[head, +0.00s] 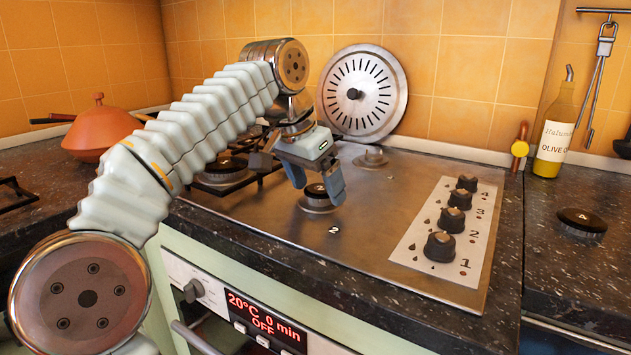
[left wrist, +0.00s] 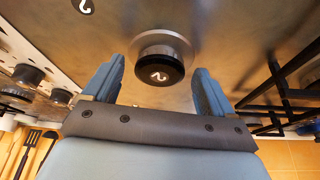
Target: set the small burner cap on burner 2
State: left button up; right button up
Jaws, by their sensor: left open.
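The small black burner cap (head: 316,191), marked 2 in the left wrist view (left wrist: 160,70), sits on the metal base of burner 2 (head: 317,205), beside the printed 2 on the hob. It looks about level; whether it is fully seated I cannot tell. My left gripper (head: 318,190) is open, its blue fingers on either side of the cap. In the left wrist view the cap shows ahead of and between the fingertips (left wrist: 158,80), with a gap to each. My right gripper is not in view.
A bare burner (head: 374,157) stands behind. A capped burner (head: 225,168) and black grate are at the left. Control knobs (head: 440,246) line the hob's right side. A cap marked 4 (head: 582,222) and an oil bottle (head: 555,135) are on the right counter. A round metal disc (head: 362,112) leans on the wall.

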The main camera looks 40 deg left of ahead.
pick_arm(q)
jog(key=p+v, duration=0.3)
jog(key=v, duration=1)
jog(key=shift+w, duration=0.25)
jog(key=shift+r, duration=0.1)
